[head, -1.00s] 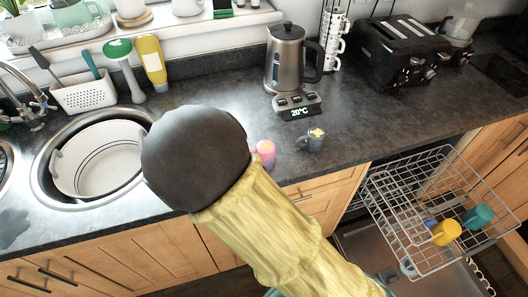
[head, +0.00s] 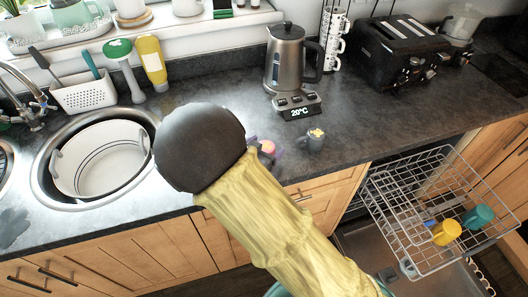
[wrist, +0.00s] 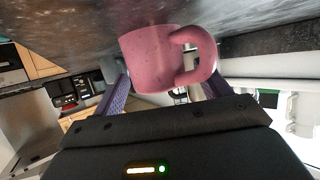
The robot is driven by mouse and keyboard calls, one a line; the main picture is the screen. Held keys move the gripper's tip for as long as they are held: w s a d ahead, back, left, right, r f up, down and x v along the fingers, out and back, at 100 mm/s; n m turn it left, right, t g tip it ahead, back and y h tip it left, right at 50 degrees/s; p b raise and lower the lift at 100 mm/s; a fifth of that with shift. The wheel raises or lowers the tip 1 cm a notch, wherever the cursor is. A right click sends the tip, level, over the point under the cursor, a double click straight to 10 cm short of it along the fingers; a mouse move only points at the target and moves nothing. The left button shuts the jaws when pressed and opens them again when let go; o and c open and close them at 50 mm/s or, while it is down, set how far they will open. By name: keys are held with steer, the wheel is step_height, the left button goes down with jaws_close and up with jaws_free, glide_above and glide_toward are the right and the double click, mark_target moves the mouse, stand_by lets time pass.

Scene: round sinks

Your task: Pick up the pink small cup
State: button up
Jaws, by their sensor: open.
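The pink small cup (head: 267,147) stands near the front edge of the dark counter, partly hidden behind my arm in the head view. In the wrist view the pink cup (wrist: 152,60) is large, with its handle to the right. My gripper (wrist: 165,86) is open, with one purple finger low on each side of the cup. The cup lies between or just beyond the fingertips; I cannot tell whether they touch it. In the head view the purple fingers show beside the cup.
A small grey cup (head: 315,139) stands close to the right of the pink cup. The kettle (head: 285,58) and its base are behind. The sink (head: 44,180) is at left. An open dishwasher rack (head: 400,215) holding cups is at right.

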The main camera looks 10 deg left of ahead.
mark_target(265, 147)
steer(key=c, duration=1.2)
steer(key=shift+r, duration=0.1)
step_height(265, 147, up, 10)
steer(key=shift+f+p, duration=0.1)
steer(key=shift+p, duration=0.3)
